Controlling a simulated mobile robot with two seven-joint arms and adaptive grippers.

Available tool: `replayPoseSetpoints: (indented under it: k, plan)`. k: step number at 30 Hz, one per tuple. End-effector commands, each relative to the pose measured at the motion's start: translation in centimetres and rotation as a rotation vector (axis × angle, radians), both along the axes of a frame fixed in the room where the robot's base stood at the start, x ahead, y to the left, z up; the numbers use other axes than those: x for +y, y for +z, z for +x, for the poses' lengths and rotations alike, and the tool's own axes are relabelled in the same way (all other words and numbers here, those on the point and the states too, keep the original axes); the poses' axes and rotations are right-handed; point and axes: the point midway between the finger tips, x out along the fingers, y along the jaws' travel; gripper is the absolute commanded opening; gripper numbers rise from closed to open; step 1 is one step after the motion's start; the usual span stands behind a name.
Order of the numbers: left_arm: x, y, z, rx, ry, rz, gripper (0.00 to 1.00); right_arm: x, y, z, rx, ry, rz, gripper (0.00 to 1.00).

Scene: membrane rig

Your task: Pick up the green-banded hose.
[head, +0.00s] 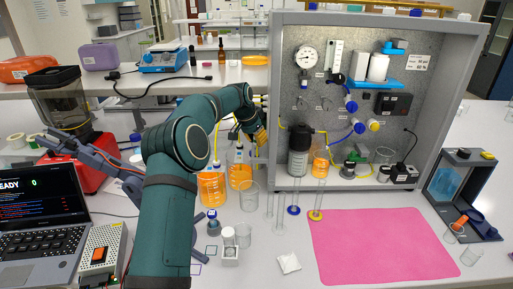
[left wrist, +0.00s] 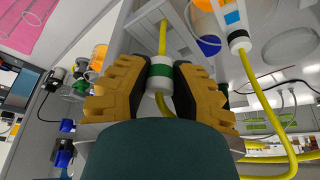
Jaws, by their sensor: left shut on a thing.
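The green-banded hose is a yellow tube with a white fitting (left wrist: 160,85) that carries a green band, seen in the left wrist view. My left gripper (left wrist: 160,80) has its yellow ribbed fingers on both sides of this fitting and is shut on it. In the head view my left gripper (head: 257,140) is at the left side of the grey rig cabinet, above the beakers. The green band is hidden there behind my arm and fingers. My right gripper is in neither view.
The grey rig cabinet (head: 376,14) stands close right of my left gripper. Orange-filled bottles (head: 211,187), with yellow tubing above, and an empty beaker (head: 249,196) stand below it. Glass cylinders (head: 279,212) stand in front of the cabinet. A pink mat (head: 385,245) lies clear at front right.

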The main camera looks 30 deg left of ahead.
Motion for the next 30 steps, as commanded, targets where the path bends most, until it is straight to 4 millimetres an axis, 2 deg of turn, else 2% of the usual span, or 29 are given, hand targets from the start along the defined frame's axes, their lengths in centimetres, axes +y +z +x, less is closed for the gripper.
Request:
replayPoseSetpoints:
  k: [3, 12, 23, 30]
  plan:
    - [0.0, 2.4, 0.1, -0.003, -0.001, 0.001, 0.03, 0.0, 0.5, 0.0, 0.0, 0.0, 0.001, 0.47]
    - [0.0, 7.0, 0.0, -0.002, -0.001, 0.001, 0.03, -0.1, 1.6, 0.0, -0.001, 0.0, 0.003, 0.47]
    - [0.9, 6.6, -3.5, 0.001, 0.0, 0.001, 0.03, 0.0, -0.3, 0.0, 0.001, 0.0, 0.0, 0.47]
    - [2.0, 6.7, -7.8, 0.0, 0.003, 0.002, 0.03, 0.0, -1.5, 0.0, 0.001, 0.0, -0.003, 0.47]
